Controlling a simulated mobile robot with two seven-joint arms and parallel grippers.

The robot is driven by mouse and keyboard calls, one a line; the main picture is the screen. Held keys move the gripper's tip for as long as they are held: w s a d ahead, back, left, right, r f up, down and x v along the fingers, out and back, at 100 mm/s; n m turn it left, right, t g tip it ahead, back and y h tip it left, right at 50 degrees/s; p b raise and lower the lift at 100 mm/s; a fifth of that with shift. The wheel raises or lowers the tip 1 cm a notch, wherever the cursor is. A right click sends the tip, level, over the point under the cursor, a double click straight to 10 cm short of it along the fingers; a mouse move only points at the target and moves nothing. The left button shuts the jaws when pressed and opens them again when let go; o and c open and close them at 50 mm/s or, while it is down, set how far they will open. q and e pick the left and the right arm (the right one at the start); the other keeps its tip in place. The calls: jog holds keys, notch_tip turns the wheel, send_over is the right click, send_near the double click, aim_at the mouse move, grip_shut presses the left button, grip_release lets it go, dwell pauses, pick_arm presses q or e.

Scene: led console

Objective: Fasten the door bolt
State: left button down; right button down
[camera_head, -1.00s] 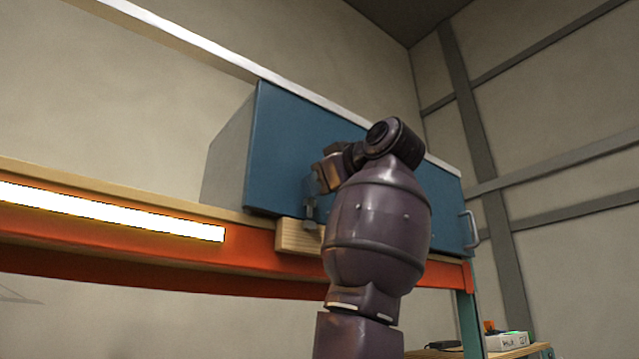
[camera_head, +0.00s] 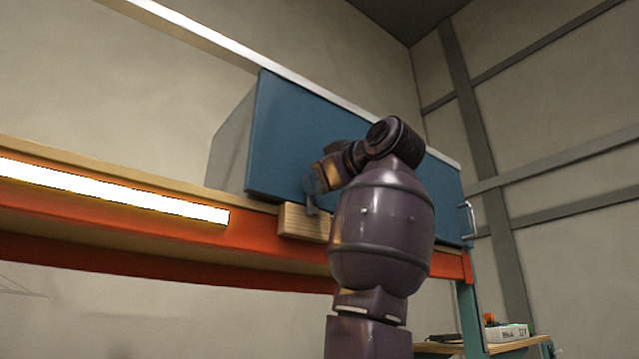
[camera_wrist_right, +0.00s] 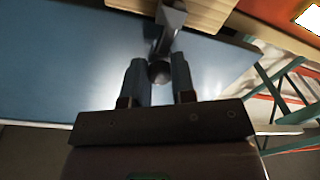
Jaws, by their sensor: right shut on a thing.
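The blue door (camera_head: 290,130) of the cabinet stands in front of a grey side wall. The bolt (camera_head: 310,205) is a small grey metal part low on the door, with its lower end at the wooden block (camera_head: 303,223). In the right wrist view the grey bolt part (camera_wrist_right: 172,18) lies by the wooden block (camera_wrist_right: 208,12). A dark round knob (camera_wrist_right: 159,72) sits between the fingers of my right gripper (camera_wrist_right: 158,72). My right gripper (camera_head: 313,184) is shut on this knob. My right arm hides part of the door. My left gripper is out of view.
An orange beam (camera_head: 150,215) with a wooden shelf edge runs below the cabinet. A bright light strip (camera_head: 120,191) is on it. The door handle (camera_head: 470,219) is at the right edge. A low bench (camera_head: 520,345) stands at the lower right.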

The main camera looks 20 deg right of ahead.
jog(key=shift+w+f, duration=0.2)
jog(key=shift+f, duration=0.1)
jog(key=c, duration=1.3)
grip_release()
jog(key=o, duration=0.3)
jog(key=shift+d, duration=0.25)
jog(key=shift+o, duration=0.2)
jog(key=shift+s, duration=0.1)
jog(key=shift+s+a+r, duration=0.1)
jog(key=b+v, duration=0.3)
jog(key=v, duration=0.7)
jog(key=shift+s, duration=0.3)
